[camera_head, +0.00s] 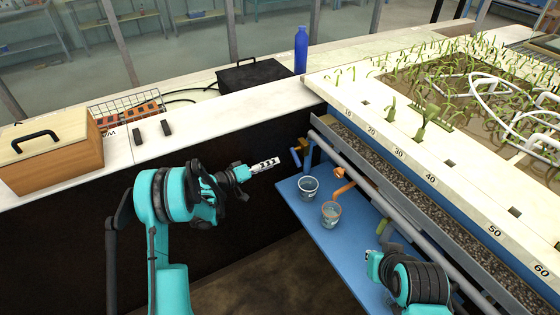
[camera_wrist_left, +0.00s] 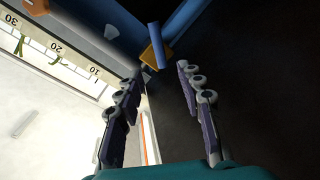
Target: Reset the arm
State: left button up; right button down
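My left arm, teal and black, comes in from the left of the head view. My left gripper (camera_head: 268,164) is in front of the white bench, short of a blue-handled valve with a brass body (camera_head: 299,152). In the left wrist view my left gripper (camera_wrist_left: 157,72) has its two fingers apart with nothing between them. The blue handle (camera_wrist_left: 156,46) and brass body (camera_wrist_left: 153,54) show just beyond the fingertips. My right arm shows at the lower right of the head view, by the blue shelf. The fingers of my right gripper (camera_head: 375,262) are too small and hidden to judge.
Two cups, one white-rimmed (camera_head: 308,188) and one clear (camera_head: 331,214), stand on the blue shelf (camera_head: 340,250) under an orange spout (camera_head: 343,188). The flume's edge and pipe run along the right. A wooden box (camera_head: 55,160) and blue bottle (camera_head: 301,50) stand on the bench.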

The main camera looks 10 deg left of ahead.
pick_arm(q)
jog(key=shift+s+a+r, duration=0.1)
jog(key=shift+s+a, duration=0.35)
jog(key=shift+a, duration=0.05)
jog(key=s+d+r+g+y, duration=0.3)
jog(key=s+r+y, duration=0.2)
jog(key=s+r, duration=0.8)
jog(key=s+a+f+y, duration=0.1)
jog(key=s+a+y, duration=0.2)
jog(key=s, duration=0.9)
jog(key=s+a+f+m+y, duration=0.1)
jog(key=s+a+y, duration=0.2)
jog(key=s, duration=0.9)
jog(key=shift+s+a+g+y, duration=0.3)
jog(key=shift+a+g+y, duration=0.1)
jog(key=shift+a, duration=0.1)
